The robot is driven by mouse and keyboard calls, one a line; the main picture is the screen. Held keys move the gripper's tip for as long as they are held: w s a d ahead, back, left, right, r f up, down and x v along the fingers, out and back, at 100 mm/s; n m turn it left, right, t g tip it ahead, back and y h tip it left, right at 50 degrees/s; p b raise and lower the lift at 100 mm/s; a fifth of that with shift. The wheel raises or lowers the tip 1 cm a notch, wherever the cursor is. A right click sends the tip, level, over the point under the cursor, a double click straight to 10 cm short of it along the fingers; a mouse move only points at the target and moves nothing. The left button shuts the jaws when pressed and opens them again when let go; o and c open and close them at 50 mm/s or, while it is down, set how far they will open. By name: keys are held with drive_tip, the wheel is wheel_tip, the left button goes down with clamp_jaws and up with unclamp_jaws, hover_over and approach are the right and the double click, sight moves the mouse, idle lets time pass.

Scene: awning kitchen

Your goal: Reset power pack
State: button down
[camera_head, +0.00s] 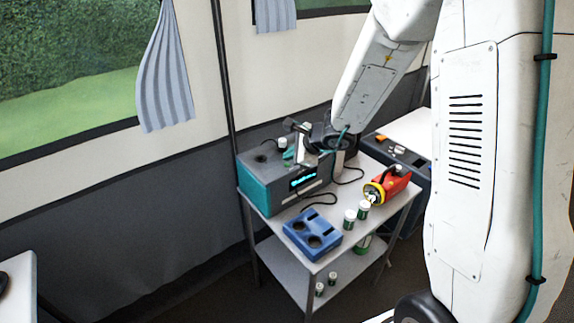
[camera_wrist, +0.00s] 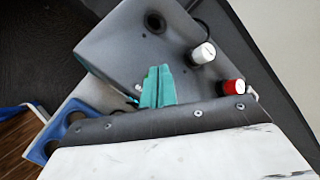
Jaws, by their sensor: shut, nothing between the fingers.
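The power pack appears to be the grey box with teal ends and a lit display (camera_head: 303,178) on the small table. Its grey top (camera_wrist: 125,45) fills much of the wrist view, with a dark round hole (camera_wrist: 155,23), a white-capped cylinder (camera_wrist: 203,53) and a red-capped cylinder (camera_wrist: 233,87). In the head view the white cap (camera_head: 283,142) shows at the back of the box. My gripper (camera_wrist: 158,72) has its teal fingers together and empty, over the box's top, left of both caps. In the head view my wrist partly hides the box.
A blue tray with round holes (camera_head: 312,233) sits at the table's front. Black cables lie beside the box. The curtained wall is close behind.

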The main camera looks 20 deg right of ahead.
sight(290, 167)
drive_tip(key=shift+f, duration=0.1)
drive_tip(key=shift+f, duration=0.3)
drive_tip(key=shift+f, duration=0.35)
idle(0.7)
drive_tip(key=shift+r, duration=0.75)
drive_tip(key=shift+r, duration=2.55)
